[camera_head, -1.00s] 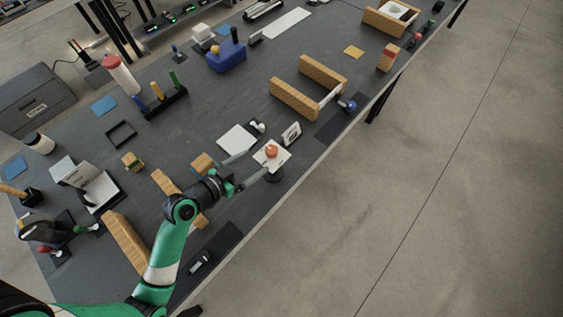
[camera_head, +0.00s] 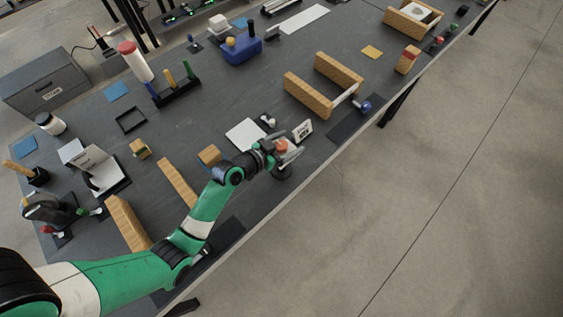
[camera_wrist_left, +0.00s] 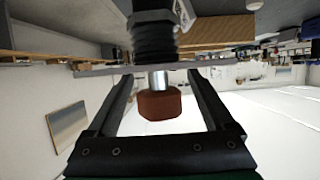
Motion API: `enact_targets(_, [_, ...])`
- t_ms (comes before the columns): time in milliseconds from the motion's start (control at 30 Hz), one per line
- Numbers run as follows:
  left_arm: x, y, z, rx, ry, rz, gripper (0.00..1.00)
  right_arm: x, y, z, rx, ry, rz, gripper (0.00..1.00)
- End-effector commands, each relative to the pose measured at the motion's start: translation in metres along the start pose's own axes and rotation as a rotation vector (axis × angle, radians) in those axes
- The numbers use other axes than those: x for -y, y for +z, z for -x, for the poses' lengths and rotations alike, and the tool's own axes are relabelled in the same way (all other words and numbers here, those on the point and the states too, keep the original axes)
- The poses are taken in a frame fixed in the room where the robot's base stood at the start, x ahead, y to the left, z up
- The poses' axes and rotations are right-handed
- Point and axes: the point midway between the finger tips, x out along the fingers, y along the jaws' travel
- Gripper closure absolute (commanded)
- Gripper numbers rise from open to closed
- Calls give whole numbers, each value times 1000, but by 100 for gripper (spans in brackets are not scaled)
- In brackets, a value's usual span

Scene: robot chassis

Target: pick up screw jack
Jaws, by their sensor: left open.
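The screw jack (camera_head: 282,174) stands near the front edge of the dark table, with a dark base and an orange-red top. In the left wrist view its red cap (camera_wrist_left: 160,104), silver shaft and black threaded body (camera_wrist_left: 154,42) show. My left gripper (camera_head: 287,149) is open, with its fingers on either side of the cap. In the left wrist view a gap shows between the cap and each finger of the left gripper (camera_wrist_left: 161,78). The gripper partly hides the jack in the head view. My right gripper is not in view.
A white sheet (camera_head: 245,134) and a wooden block (camera_head: 209,155) lie to the left. A wooden fixture (camera_head: 308,95) and a blue ball (camera_head: 365,106) are further right. The table's front edge is close.

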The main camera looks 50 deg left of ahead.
Motion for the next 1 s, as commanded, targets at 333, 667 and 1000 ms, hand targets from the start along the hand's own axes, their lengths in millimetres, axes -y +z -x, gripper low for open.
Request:
enact_targets(333, [0, 0, 0, 0, 0, 0, 41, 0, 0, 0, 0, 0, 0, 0])
enact_targets(667, [0, 0, 0, 0, 0, 0, 100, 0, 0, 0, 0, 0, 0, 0])
enact_targets(1000, [0, -2, 0, -3, -1, -1, 100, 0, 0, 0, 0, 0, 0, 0])
